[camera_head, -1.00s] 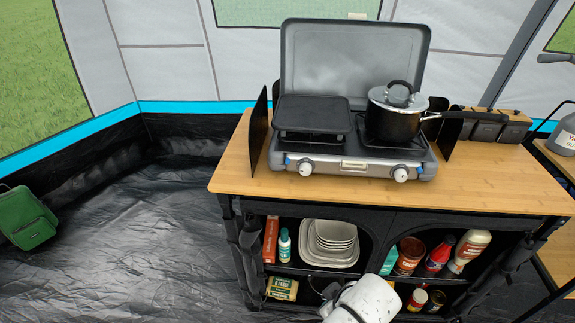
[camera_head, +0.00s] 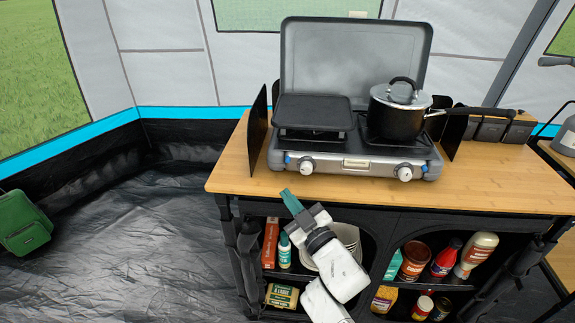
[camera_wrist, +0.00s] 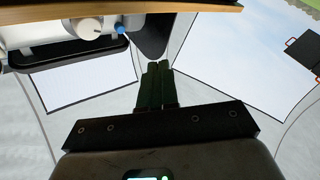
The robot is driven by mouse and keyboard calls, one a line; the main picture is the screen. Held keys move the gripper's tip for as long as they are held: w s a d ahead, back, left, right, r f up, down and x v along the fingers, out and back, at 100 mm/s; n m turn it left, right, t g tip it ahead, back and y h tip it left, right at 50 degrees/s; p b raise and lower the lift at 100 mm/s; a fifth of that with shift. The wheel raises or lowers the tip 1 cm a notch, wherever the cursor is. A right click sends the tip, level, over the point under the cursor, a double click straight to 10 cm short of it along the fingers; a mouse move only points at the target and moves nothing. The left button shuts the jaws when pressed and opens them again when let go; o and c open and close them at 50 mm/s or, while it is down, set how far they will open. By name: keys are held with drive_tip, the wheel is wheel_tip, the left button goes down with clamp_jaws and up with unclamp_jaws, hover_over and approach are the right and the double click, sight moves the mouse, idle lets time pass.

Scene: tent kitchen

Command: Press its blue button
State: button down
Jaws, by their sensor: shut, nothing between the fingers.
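The camping stove (camera_head: 350,172) stands on the wooden counter with its lid up. Its small blue button (camera_head: 287,158) is on the front panel at the left, just left of the left white knob (camera_head: 306,166). In the wrist view, which looks upside down, the blue button (camera_wrist: 119,28) shows at the upper left beside the white knob (camera_wrist: 88,28). My gripper (camera_head: 289,197) is shut and empty, its green fingers pointing up before the counter's front edge, below the button and apart from it. The fingers (camera_wrist: 156,70) show in the wrist view's middle.
A lidded black pot (camera_head: 398,112) sits on the right burner, its handle pointing right. A griddle plate (camera_head: 313,111) covers the left burner. Below the counter (camera_head: 480,190), shelves hold plates (camera_head: 347,238), bottles and cans. The floor at left is mostly free, with a green bag (camera_head: 24,222) at the edge.

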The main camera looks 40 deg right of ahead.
sight(288, 160)
drive_tip(key=shift+w+a+r+n+t+y, duration=0.25)
drive_tip(key=shift+a+r+n+t+y, duration=0.2)
drive_tip(key=shift+r+n+t+y, duration=0.3)
drive_tip(key=shift+w+d+f+p, duration=0.1)
drive_tip(key=shift+w+d+p, duration=0.25)
drive_tip(key=shift+w+d, duration=0.7)
drive_tip(key=shift+w+d+r+p, duration=0.1)
drive_tip(key=shift+w+d+p, duration=0.25)
drive_tip(key=shift+w+d, duration=0.7)
drive_tip(key=shift+w+d+f+p, duration=0.1)
drive_tip(key=shift+w+d+p, duration=0.4)
drive_tip(key=shift+d, duration=0.85)
drive_tip(key=shift+w, duration=0.2)
drive_tip(key=shift+w+d, duration=0.2)
drive_tip(key=shift+d, duration=0.15)
drive_tip(key=shift+w+d, duration=0.25)
drive_tip(key=shift+d, duration=0.05)
drive_tip(key=shift+s+a, duration=0.55)
drive_tip(key=shift+a, duration=0.1)
